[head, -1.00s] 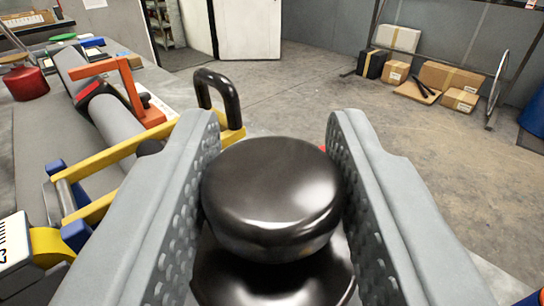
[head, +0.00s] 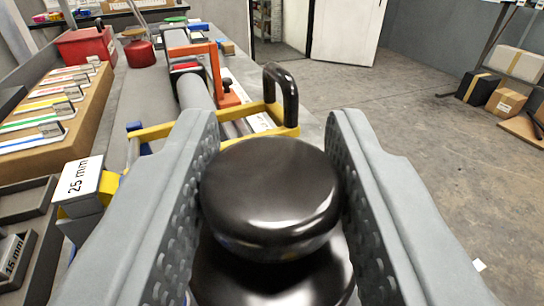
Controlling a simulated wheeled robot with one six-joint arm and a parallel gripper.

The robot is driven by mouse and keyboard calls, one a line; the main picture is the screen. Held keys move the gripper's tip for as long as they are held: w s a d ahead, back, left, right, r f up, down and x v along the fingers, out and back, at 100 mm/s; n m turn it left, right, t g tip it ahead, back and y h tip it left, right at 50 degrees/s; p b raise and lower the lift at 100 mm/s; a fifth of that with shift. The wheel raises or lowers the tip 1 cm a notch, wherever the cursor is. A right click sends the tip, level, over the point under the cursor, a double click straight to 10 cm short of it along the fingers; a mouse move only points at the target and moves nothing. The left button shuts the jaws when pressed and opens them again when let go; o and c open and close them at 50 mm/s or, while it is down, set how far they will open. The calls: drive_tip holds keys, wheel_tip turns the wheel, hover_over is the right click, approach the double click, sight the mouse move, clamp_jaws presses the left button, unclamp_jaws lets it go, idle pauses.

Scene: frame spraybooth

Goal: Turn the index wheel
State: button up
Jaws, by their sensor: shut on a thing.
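My gripper (head: 272,165) is in the lower middle of the head view, with a grey dimpled jaw on each side. It is shut on a glossy black round knob (head: 270,190). A wider black part (head: 270,272) shows directly below the knob. I cannot tell whether this knob belongs to the index wheel; the rest of what it sits on is hidden by the knob and my jaws.
Beyond the knob is a yellow frame with a black handle (head: 284,88), by a grey tube (head: 194,92) and an orange bracket (head: 212,62). A tag reading "25 mm" (head: 80,180) is at left, near a card rack (head: 75,130). Open floor (head: 440,150) lies right.

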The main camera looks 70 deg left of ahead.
drive_tip(key=shift+r, duration=0.1)
drive_tip(key=o, duration=0.9)
drive_tip(key=v, duration=1.7)
drive_tip(key=shift+d, duration=0.2)
drive_tip(key=shift+s, duration=0.1)
